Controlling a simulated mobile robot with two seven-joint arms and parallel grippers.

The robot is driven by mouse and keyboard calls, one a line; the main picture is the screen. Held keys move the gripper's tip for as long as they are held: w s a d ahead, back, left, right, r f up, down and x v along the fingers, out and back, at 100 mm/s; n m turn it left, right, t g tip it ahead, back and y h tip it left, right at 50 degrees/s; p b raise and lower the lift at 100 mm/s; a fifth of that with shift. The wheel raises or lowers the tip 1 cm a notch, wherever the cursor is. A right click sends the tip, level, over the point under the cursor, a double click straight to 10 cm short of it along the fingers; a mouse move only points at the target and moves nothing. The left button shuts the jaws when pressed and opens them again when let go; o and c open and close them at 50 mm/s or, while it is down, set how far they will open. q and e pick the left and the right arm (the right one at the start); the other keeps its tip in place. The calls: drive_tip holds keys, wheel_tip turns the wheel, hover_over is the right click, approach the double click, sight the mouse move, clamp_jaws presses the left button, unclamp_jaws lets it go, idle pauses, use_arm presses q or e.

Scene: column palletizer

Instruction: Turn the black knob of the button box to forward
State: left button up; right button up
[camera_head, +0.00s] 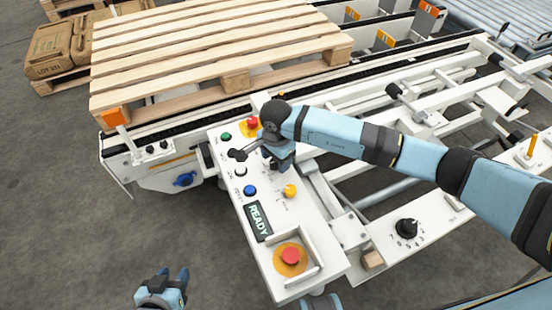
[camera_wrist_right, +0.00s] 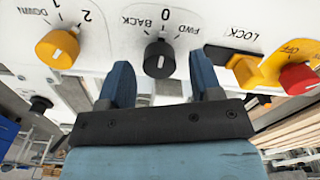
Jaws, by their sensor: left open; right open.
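The black knob (camera_wrist_right: 158,59) is in the middle of the right wrist view, with the mark 0 above it and BACK and FWD on either side. Its white line points to 0. My right gripper (camera_wrist_right: 163,84) is open, one blue finger to each side of the knob in that view; contact cannot be told. My left gripper (camera_head: 170,282) is open and empty over the floor at the bottom left.
The box also has a red emergency button (camera_head: 290,256), a blue button (camera_head: 250,190) and a READY sign (camera_head: 258,221). A wooden pallet (camera_head: 200,50) lies behind.

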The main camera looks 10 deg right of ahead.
drive_tip(key=shift+f, duration=0.3)
drive_tip(key=c, duration=0.9)
use_arm(q)
drive_tip(key=shift+w+d+r, duration=0.15)
drive_tip(key=shift+r, duration=0.05)
use_arm(e)
drive_tip(key=shift+c, duration=0.2)
